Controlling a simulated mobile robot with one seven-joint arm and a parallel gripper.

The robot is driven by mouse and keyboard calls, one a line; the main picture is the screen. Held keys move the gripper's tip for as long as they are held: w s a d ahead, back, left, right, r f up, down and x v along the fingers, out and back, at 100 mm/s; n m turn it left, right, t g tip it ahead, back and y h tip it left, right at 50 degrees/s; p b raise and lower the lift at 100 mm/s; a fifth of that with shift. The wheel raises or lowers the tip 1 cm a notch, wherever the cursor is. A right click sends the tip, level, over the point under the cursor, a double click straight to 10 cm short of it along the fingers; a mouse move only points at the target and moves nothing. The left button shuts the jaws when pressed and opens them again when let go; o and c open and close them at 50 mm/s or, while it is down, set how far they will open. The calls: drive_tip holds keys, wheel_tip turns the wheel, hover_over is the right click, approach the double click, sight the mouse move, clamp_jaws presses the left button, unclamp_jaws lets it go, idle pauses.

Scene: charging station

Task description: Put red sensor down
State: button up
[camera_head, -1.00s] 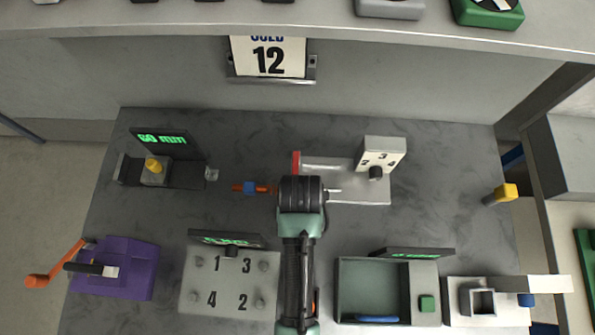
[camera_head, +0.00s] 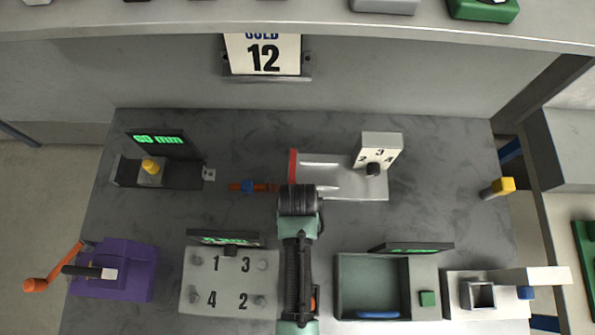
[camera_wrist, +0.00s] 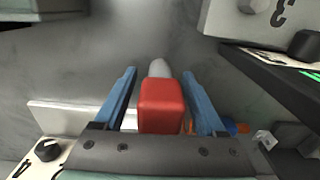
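The red sensor (camera_wrist: 162,105) is a rounded red block with a grey cylindrical end (camera_wrist: 160,68), seen in the wrist view. It sits between the two blue fingers of my gripper (camera_wrist: 161,80). Whether the sensor touches the table is not clear. In the head view my arm hides the fingers and the sensor, above the table just in front of the white tray device.
The white tray device (camera_head: 335,185) with a red end strip and numbered panel lies just behind my arm. An orange and blue piece (camera_head: 248,187) lies to its left. A numbered plate (camera_head: 228,285) and an open grey box (camera_head: 375,280) flank my arm.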

wheel_tip(320, 180, up, 12)
drive_tip(key=shift+w+f, duration=0.1)
drive_tip(key=shift+f, duration=0.05)
drive_tip(key=shift+o, duration=0.5)
drive_tip(key=shift+r+p, duration=0.25)
drive_tip(key=shift+p, duration=0.05)
drive_tip(key=shift+r+m, duration=0.25)
drive_tip(key=shift+m, duration=0.05)
drive_tip(key=m, duration=0.1)
drive_tip(key=r+m+p, duration=0.1)
drive_tip(key=m, duration=0.1)
drive_tip(key=r+m+p, duration=0.1)
drive_tip(key=m, duration=0.1)
drive_tip(key=shift+a, duration=0.2)
drive_tip(key=f+m+p, duration=0.2)
drive_tip(key=f+m, duration=0.1)
drive_tip(key=m, duration=0.1)
drive_tip(key=f+m+h+p, duration=0.1)
drive_tip(key=f+m+p, duration=0.1)
drive_tip(key=f+m, duration=0.1)
drive_tip(key=f+m+p, duration=0.2)
drive_tip(key=f+m, duration=0.1)
drive_tip(key=m, duration=0.2)
drive_tip(key=shift+d+f, duration=0.2)
drive_tip(key=shift+f, duration=0.05)
clamp_jaws()
